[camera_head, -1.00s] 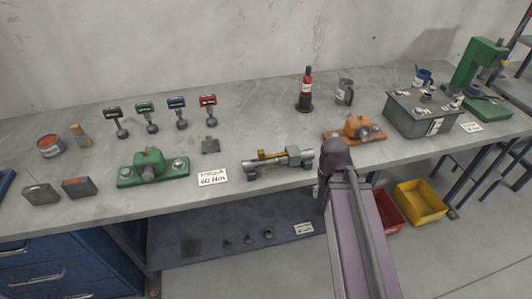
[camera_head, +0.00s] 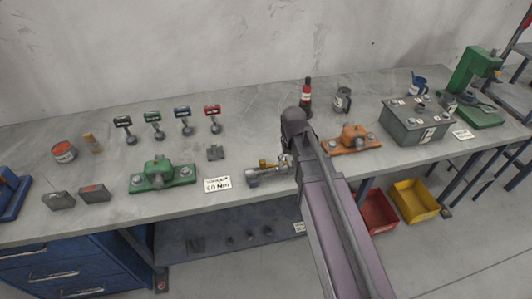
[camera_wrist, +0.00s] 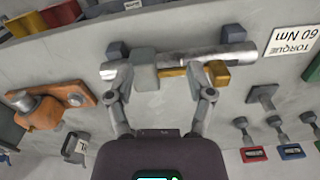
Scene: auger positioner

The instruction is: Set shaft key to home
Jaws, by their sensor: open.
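A grey metal shaft unit (camera_head: 262,178) with a brass key piece (camera_head: 266,163) lies near the bench's front edge, partly hidden by my arm in the head view. In the wrist view, the shaft (camera_wrist: 228,54) runs across the upper middle. A grey square block (camera_wrist: 145,72) sits on it, with a brass bar (camera_wrist: 174,73) beside it and a brass end (camera_wrist: 219,73) by the right finger. My gripper (camera_wrist: 163,76) is open above the unit, its fingers apart on either side of the block and bar. I cannot tell whether either finger touches.
A torque card (camera_head: 218,184) and a green fixture (camera_head: 162,176) stand left of the unit. An orange fixture (camera_head: 351,139) and a grey box (camera_head: 414,122) stand right.

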